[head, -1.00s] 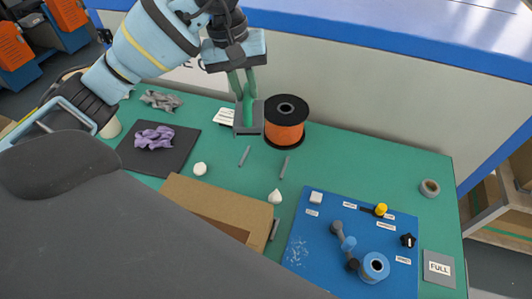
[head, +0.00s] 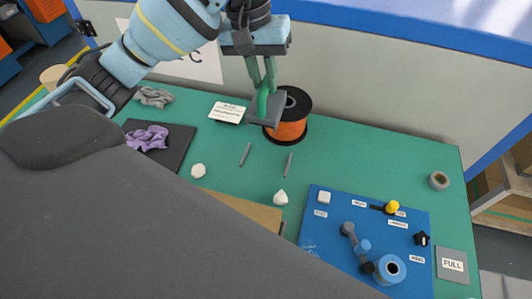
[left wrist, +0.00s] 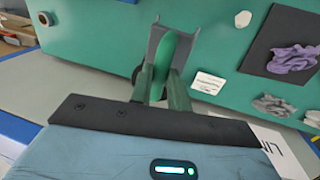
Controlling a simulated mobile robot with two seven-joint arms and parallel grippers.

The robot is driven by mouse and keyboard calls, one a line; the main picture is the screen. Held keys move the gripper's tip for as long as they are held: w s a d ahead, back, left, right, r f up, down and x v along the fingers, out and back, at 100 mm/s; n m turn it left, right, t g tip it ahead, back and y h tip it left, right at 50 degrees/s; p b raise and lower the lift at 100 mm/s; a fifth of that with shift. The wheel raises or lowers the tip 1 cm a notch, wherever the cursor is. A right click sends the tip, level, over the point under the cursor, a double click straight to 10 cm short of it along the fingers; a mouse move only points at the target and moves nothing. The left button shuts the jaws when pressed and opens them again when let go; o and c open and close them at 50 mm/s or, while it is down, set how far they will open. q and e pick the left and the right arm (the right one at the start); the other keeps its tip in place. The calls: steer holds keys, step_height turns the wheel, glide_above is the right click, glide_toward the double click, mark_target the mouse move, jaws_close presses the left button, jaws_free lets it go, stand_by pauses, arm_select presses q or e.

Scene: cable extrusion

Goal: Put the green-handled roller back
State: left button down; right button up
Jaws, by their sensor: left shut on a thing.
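The green-handled roller (head: 262,103) is in my left gripper (head: 262,88), with its grey end part hanging down in front of the orange spool's left side in the head view. The left gripper's green fingers are shut on the green handle. In the left wrist view, the handle (left wrist: 170,50) stands between the fingers (left wrist: 165,85), with grey walls on both sides of it. Whether the grey part touches the spool or the table cannot be told. My right gripper is out of view.
An orange spool (head: 293,126) with black rims stands beside the roller. A white label card (head: 227,112) lies left of it. Two grey rods, white lumps, a dark mat (head: 180,145) with a purple cloth, and a blue board (head: 335,235) are nearer. The green table (head: 350,155) is clear right of the spool.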

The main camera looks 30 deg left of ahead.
arm_select(q)
step_height(320, 180, down, 18)
steer(key=shift+r, duration=0.15)
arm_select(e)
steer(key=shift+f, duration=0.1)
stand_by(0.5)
arm_select(q)
steer(key=shift+s+f+b, duration=0.2)
steer(key=shift+f+b, duration=0.4)
steer(key=shift+f, duration=0.15)
steer(key=c, duration=1.6)
jaws_free()
steer(key=shift+f, duration=0.1)
steer(key=shift+o, duration=1.3)
steer(key=shift+w, duration=0.1)
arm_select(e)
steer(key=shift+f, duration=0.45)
arm_select(q)
steer(key=shift+r, duration=0.2)
